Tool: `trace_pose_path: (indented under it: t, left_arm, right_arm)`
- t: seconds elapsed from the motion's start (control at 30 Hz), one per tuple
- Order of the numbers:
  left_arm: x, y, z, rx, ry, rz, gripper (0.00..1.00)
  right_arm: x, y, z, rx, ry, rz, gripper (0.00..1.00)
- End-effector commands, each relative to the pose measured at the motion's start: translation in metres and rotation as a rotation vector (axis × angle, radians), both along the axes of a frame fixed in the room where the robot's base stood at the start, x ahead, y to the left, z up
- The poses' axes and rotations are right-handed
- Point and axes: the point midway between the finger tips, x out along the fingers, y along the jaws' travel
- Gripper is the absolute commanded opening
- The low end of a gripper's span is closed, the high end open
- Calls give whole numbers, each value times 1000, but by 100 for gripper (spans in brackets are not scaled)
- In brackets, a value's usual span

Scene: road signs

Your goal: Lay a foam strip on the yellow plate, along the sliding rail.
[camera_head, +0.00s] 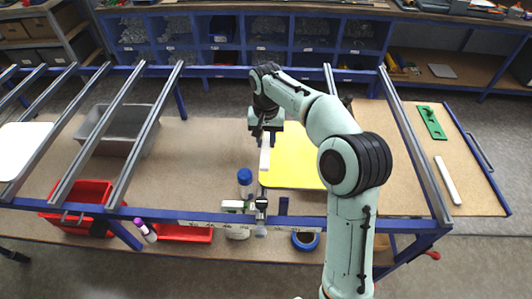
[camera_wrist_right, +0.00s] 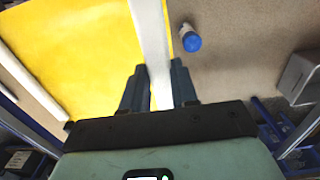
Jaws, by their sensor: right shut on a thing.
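My right gripper (camera_head: 265,132) is shut on a white foam strip (camera_head: 265,156) at the left edge of the yellow plate (camera_head: 298,165). In the right wrist view the foam strip (camera_wrist_right: 152,35) runs between the two fingers (camera_wrist_right: 157,75) and away from me. It lies over the border between the yellow plate (camera_wrist_right: 70,55) and the brown table. I cannot tell whether it touches the plate. The sliding rail (camera_head: 290,221) runs across the front of the table, with a small clamp-like fitting (camera_head: 261,207) on it. My left gripper is out of view.
Another white strip (camera_head: 447,180) and a green piece (camera_head: 431,122) lie at the right. A grey bin (camera_head: 120,125) and red bins (camera_head: 90,195) stand left.

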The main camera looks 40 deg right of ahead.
Motion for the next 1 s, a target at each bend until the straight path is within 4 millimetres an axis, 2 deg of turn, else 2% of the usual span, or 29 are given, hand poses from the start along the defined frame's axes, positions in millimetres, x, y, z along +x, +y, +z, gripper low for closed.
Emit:
trace_pose_path:
  t: [0.37,0.83,0.87,0.9,1.0]
  left_arm:
    - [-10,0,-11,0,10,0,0]
    - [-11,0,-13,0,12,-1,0]
    - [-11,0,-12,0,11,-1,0]
    - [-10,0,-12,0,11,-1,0]
    - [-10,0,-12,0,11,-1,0]
  right_arm:
    - [0,0,-54,1,2,0,0]
    - [0,0,-61,0,0,0,0]
    - [1,0,-60,0,0,0,38]
    - [1,0,-60,0,-1,0,51]
    - [1,0,-60,0,-1,0,54]
